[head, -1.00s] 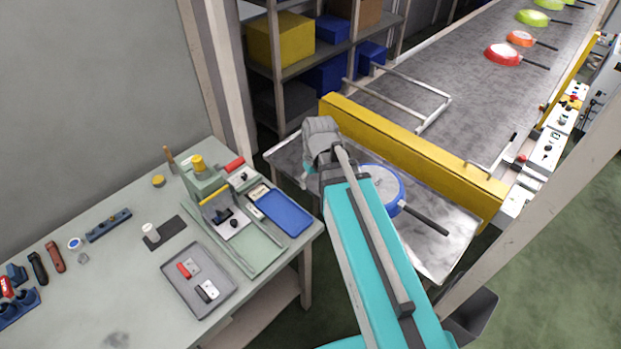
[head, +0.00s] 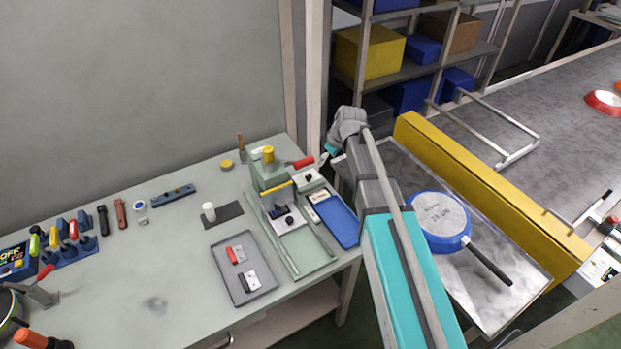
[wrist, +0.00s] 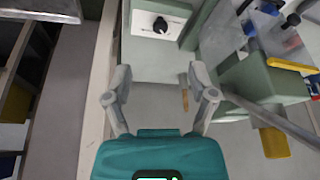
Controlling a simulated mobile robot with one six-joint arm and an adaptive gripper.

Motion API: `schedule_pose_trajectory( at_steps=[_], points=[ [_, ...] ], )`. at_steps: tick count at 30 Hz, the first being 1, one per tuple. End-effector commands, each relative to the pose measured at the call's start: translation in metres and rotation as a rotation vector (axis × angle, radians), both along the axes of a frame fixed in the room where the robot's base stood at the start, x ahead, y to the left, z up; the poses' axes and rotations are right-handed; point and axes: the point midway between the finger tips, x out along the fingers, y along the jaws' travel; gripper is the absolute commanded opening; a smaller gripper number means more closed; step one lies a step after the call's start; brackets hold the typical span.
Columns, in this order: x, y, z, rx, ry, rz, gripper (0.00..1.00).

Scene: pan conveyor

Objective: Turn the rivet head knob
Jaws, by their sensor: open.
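A black knob (wrist: 160,25) stands on a small white panel at the top of the wrist view. It appears to be the knob on the white plate (head: 311,176) beside the red handle in the head view. The plate belongs to a green bench press (head: 270,176) with a yellow cap. My gripper (wrist: 158,85) is open and empty, its fingers spread below the knob in the wrist view and apart from it. In the head view my gripper (head: 328,152) is small, over the bench's right edge near the red handle, partly hidden by its wrist.
The red handle (head: 304,162) sticks out near my gripper. A blue pan (head: 438,222) rests on a metal table behind my arm. A yellow barrier (head: 470,185) borders the conveyor.

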Motion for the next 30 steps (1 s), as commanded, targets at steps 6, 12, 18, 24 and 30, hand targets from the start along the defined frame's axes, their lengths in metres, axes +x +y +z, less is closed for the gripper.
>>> schedule_pose_trajectory(
  at_steps=[6,12,18,24,30],
  points=[
    [0.016,0.018,-0.001,0.013,-0.039,0.065,0.73],
    [0.015,0.017,-0.001,0.012,-0.038,0.065,0.73],
    [0.015,0.018,-0.003,0.013,-0.038,0.064,0.73],
    [0.017,0.020,-0.010,0.013,-0.038,0.063,0.73],
    [0.020,0.024,-0.024,0.013,-0.038,0.063,0.73]
  ],
)
